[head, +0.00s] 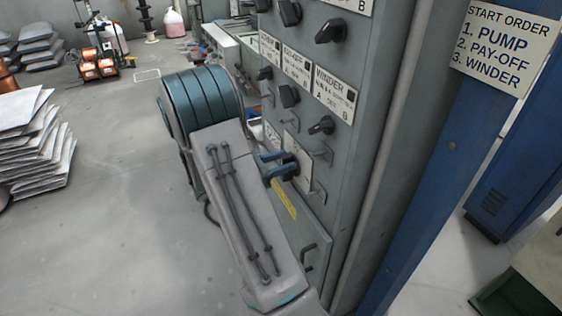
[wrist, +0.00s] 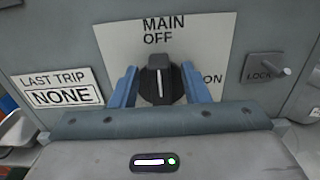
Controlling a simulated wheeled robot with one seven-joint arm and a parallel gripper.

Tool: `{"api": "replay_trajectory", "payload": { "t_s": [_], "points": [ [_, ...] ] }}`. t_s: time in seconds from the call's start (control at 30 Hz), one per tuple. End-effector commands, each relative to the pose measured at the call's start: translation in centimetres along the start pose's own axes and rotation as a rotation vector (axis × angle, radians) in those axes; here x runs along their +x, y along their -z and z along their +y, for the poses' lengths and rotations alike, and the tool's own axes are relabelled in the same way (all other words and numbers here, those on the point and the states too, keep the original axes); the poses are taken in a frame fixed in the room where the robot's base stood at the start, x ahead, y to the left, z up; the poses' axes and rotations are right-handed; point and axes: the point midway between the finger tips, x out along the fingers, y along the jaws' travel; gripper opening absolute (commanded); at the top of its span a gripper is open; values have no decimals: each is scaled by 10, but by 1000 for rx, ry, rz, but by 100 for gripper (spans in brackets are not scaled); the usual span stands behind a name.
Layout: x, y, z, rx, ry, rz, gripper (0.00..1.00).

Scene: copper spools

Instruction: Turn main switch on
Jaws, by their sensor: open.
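The main switch is a black rotary knob (wrist: 159,80) on a white plate (wrist: 215,45) marked MAIN, OFF at the top and ON at the right. Its white pointer line stands upright, toward OFF. My gripper (wrist: 160,84) is open, with one blue finger on each side of the knob; I cannot tell whether they touch it. In the head view my gripper (head: 277,166) reaches the lower part of the grey cabinet (head: 375,110). The knob (head: 303,171) is partly hidden by the fingers there.
A lock pin (wrist: 283,71) sticks out right of the plate. A LAST TRIP NONE label (wrist: 62,88) is on the left. Other knobs (head: 330,31) and metal handles (head: 310,256) project from the cabinet. A START ORDER sign (head: 507,45) hangs at right. Stacked sacks (head: 33,140) stand far left.

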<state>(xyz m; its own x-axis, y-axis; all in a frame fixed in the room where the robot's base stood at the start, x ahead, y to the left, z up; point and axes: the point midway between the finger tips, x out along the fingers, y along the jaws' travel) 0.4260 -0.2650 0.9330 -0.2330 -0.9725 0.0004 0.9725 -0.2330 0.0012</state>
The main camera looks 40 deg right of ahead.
Motion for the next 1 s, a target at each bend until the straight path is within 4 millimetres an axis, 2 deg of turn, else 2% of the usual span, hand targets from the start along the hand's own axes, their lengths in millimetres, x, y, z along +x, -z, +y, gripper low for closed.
{"api": "replay_trajectory", "payload": {
  "t_s": [0.1, 0.23, 0.27, 0.67, 1.0],
  "points": [
    [0, 0, 0, 0, 0, 0, 39],
    [0, 0, 0, 0, 0, 0, 3],
    [0, 0, 0, 0, 0, 0, 0],
    [-1, 2, -1, 54, 0, -1, 0],
    [-1, 7, -8, 300, 0, 1, 0]
  ]
}}
